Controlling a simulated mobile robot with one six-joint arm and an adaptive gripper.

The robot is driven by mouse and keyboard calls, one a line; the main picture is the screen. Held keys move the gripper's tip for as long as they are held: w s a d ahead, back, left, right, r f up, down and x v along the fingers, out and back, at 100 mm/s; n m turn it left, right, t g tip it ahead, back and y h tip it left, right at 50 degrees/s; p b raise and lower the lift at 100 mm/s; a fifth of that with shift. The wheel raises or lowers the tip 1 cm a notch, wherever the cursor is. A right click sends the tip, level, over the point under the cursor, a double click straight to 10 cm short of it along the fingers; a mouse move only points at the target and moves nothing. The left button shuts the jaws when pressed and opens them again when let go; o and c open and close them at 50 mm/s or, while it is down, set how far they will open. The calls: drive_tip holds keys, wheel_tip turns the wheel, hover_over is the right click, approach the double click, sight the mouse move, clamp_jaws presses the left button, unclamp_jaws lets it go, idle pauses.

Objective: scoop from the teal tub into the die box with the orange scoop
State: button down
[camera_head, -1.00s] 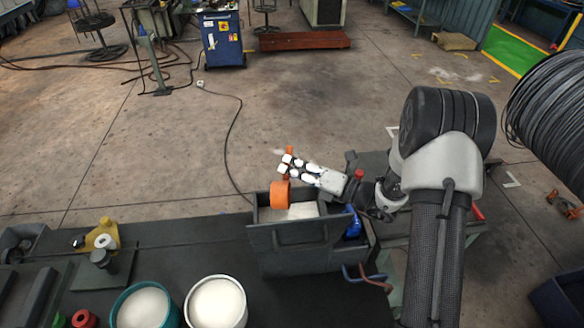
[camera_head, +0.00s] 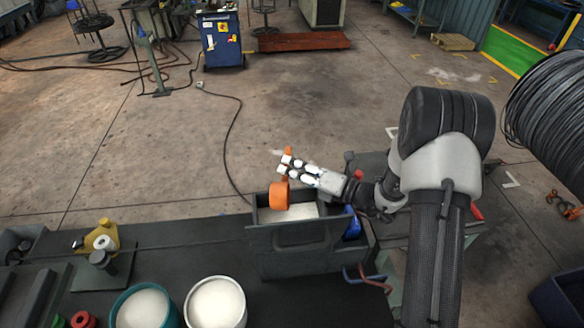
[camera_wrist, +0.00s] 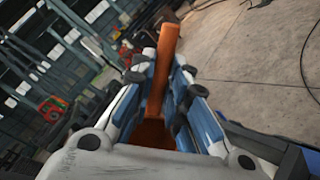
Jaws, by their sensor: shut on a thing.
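The orange scoop (camera_head: 279,195) is in my gripper (camera_head: 285,164), its cup hanging over the left part of the die box. In the wrist view, my gripper (camera_wrist: 167,85) is shut on the orange handle (camera_wrist: 160,75). The die box (camera_head: 290,262) is a dark grey box at the bench's back edge, with white powder inside. The inside of the cup cannot be seen. The teal tub (camera_head: 114,311) stands at the front, filled with white powder.
A white tub (camera_head: 216,285) of white powder stands right of the teal tub. A blue object (camera_head: 352,224) is in the die box's right end. A yellow fixture (camera_head: 103,234) and a red ring (camera_head: 84,320) are at left.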

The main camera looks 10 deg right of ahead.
idle(0.3)
drive_tip(key=shift+m+t+y+b, duration=0.35)
drive_tip(key=shift+y+b, duration=0.25)
drive_tip(key=shift+b, duration=0.25)
